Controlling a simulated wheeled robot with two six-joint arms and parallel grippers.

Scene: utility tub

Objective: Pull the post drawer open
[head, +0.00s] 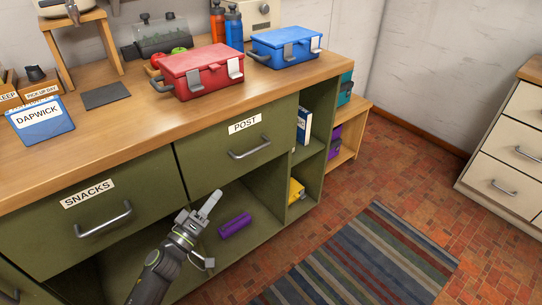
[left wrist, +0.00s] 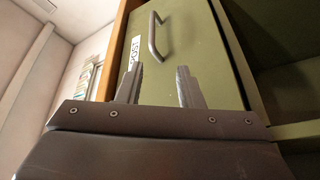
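The post drawer (head: 214,157) is a green front with a white POST label (head: 244,123) and a silver bar handle (head: 250,148). It looks shut, flush with the cabinet. My left gripper (head: 212,233) is below and left of that handle in the head view, in front of the open shelf, with its fingers spread apart and nothing between them. In the left wrist view the two fingertips (left wrist: 158,82) point toward the drawer front (left wrist: 185,65), and the handle (left wrist: 155,35) stands beyond them, untouched. My right gripper is in neither view.
The snacks drawer (head: 95,215) with its own handle is at left. Red (head: 200,75) and blue (head: 286,48) lunch boxes stand on the wooden counter above. A purple object (head: 235,225) lies in the open shelf below. The striped rug (head: 350,262) and brick floor in front are clear.

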